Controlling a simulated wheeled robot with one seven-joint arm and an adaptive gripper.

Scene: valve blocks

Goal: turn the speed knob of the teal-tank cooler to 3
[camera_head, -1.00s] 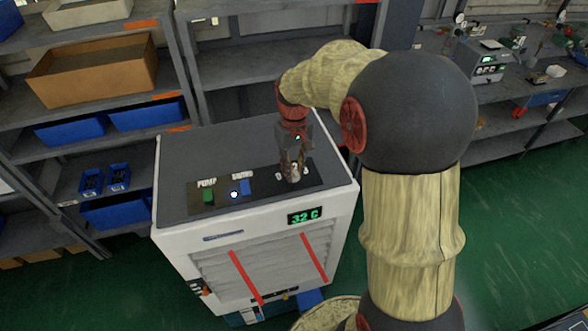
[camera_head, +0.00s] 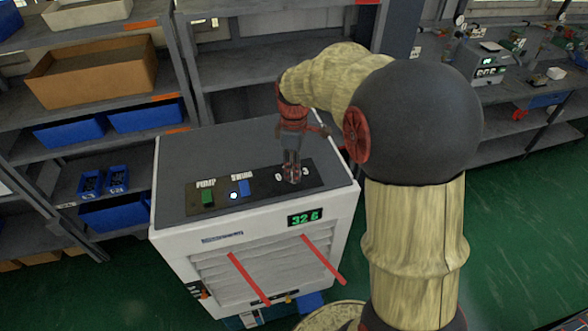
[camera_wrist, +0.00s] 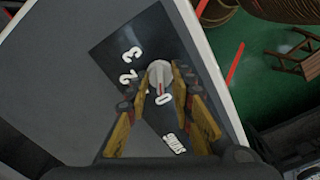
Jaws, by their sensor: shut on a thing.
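The cooler (camera_head: 175,250) is a white box with a dark grey top and a green "32 C" display; a bit of teal shows low at its front. Its speed knob (camera_wrist: 158,72) is pale grey with a red pointer line. In the wrist view the line points toward the 0. The 2 and 3 show to the left of the knob; the 1 is mostly hidden by a finger. My gripper (camera_wrist: 163,85) is shut on the knob, with a yellow-padded finger on either side. In the head view my gripper (camera_head: 291,176) hides most of the knob.
A green pump switch (camera_head: 208,197) and a blue swing switch (camera_head: 243,188) sit left of the knob on the dark panel. Red streamers (camera_head: 322,258) hang out from the front louvres. Shelves with bins (camera_head: 95,70) stand behind and left.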

